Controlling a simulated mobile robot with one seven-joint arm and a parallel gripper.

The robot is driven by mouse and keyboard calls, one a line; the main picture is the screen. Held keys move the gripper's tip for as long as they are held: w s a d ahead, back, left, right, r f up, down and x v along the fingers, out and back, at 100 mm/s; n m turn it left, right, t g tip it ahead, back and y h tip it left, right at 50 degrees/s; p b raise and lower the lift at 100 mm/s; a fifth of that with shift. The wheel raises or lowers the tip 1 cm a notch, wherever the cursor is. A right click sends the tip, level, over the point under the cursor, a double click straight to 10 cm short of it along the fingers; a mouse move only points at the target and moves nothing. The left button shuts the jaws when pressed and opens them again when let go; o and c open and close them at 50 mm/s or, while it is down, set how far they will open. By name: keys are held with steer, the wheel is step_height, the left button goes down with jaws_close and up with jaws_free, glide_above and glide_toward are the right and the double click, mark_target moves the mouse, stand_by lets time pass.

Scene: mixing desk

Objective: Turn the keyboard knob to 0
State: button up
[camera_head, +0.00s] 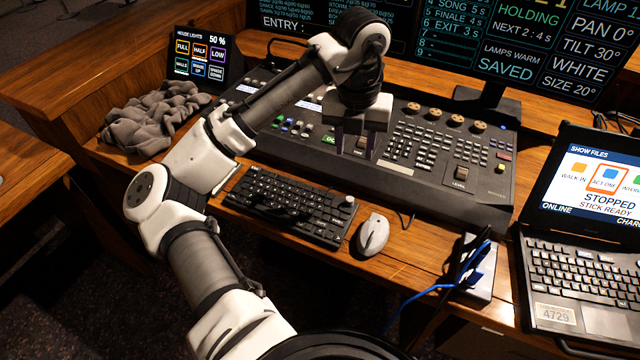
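The black keyboard (285,205) lies on the wooden desk in front of the mixing console. A small light round knob (349,201) sits at its upper right corner. The knob's setting is too small to read. My gripper (355,150) points down over the console, behind and above the knob. Its two dark fingers are apart with nothing seen between them. The gripper is not touching the knob.
The console (480,185) with buttons, faders and knobs spans the desk behind the keyboard. A grey mouse (373,235) is right of the keyboard. A blue cable (425,292), a small box and a laptop (590,275) are farther right. A crumpled grey cloth (150,118) lies left.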

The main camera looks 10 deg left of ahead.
mark_target(350, 199)
steer(key=shift+m, duration=0.4)
steer(key=f, duration=0.4)
steer(key=f+p, duration=0.1)
steer(key=f, duration=0.4)
steer(key=f+p, duration=0.1)
steer(key=f, duration=0.4)
steer(key=shift+s+d, duration=0.1)
steer(key=shift+s, duration=0.25)
jaws_close()
